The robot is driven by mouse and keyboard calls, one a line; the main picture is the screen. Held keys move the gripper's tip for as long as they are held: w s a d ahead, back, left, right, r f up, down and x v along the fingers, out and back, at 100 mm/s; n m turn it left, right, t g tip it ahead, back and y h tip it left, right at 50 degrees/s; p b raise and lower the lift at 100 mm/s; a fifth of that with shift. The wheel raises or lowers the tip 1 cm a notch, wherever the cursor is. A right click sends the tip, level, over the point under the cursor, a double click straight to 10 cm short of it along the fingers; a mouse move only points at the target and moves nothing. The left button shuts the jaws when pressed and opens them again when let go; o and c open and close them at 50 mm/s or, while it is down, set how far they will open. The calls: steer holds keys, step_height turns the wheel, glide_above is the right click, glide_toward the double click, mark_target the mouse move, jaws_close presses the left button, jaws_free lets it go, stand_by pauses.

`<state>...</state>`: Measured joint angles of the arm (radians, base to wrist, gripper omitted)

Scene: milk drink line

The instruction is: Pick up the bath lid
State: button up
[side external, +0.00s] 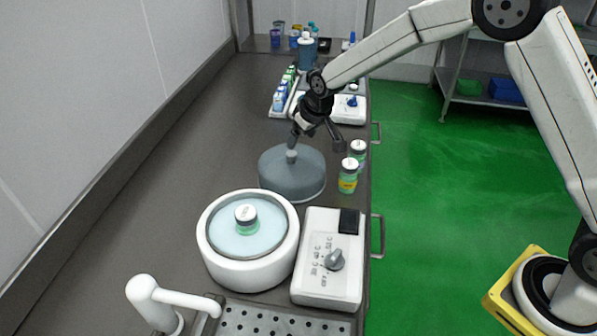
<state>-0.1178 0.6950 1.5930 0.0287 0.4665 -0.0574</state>
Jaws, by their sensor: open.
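The bath lid (291,176) is a grey-blue, round cover with a small knob (291,156) on top. It rests on the dark counter behind the white water bath. My gripper (317,143) is open above the lid, its fingers spread and pointing down. The left finger is close over the knob in the picture, and the right finger hangs to the right of the lid. I cannot tell whether the left finger touches the knob. The white round bath (248,270) is uncovered, and a jar with a white cap (246,219) stands in its pale blue water.
Two capped jars, one nearer (348,177) and one farther (358,152), stand right of the lid. A white control box (327,285) is beside the bath. A rack of small bottles (283,93) and a white device (348,110) are behind. The counter left of the lid is clear.

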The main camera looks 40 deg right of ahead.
mark_target(292, 153)
steer(key=shift+w+a+f, duration=0.15)
steer(key=shift+w+a, duration=0.05)
steer(key=shift+w, duration=0.2)
steer(key=shift+x, duration=1.3)
steer(key=shift+x, duration=2.6)
jaws_close()
